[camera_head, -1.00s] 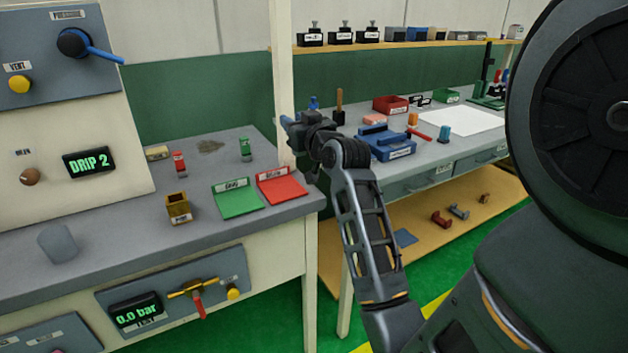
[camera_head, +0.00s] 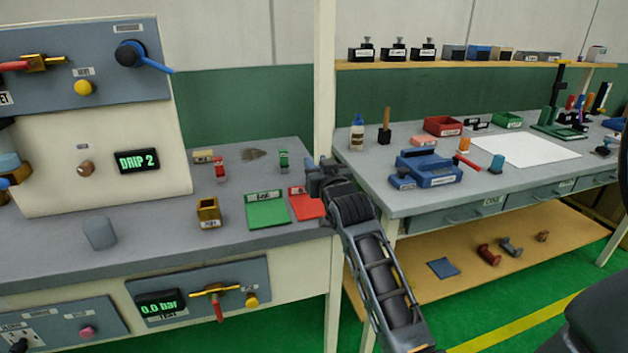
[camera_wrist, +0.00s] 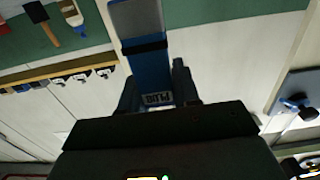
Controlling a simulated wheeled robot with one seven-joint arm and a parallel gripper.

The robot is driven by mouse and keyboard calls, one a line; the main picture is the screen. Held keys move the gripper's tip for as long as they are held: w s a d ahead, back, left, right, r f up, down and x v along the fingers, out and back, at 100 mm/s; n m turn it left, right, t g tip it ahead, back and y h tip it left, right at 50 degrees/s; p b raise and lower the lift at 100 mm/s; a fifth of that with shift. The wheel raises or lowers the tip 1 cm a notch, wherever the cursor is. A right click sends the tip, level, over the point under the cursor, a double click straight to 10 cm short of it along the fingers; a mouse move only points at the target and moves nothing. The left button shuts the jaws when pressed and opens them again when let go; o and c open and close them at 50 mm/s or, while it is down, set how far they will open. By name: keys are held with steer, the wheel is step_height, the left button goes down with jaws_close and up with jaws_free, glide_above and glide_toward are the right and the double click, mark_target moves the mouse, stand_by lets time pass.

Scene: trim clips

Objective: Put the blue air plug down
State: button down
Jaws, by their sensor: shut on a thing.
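The blue air plug (camera_wrist: 150,72) fills the middle of the wrist view, with a grey end, a dark band and a white label reading PLUG upside down. My gripper (camera_wrist: 155,90) is shut on it, one finger on each side. In the head view my gripper (camera_head: 320,172) is in front of the right end of the left bench, by the white post. The plug cannot be made out there.
A green tray (camera_head: 267,214) and a partly covered red tray (camera_head: 305,208) lie on the left bench (camera_head: 160,240). A brass-coloured box (camera_head: 208,212) and a grey cup (camera_head: 100,233) stand left of them. The right bench holds a blue case (camera_head: 430,172) and a white sheet (camera_head: 527,150).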

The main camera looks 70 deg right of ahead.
steer(key=shift+w+a+f, duration=0.1)
steer(key=shift+w+f, duration=0.15)
steer(key=shift+f, duration=0.9)
steer(key=shift+w+f, duration=0.2)
steer(key=shift+f, duration=0.95)
steer(key=shift+f, duration=0.1)
steer(key=c, duration=0.8)
jaws_free()
steer(key=b+v, duration=0.1)
steer(key=v, duration=1.1)
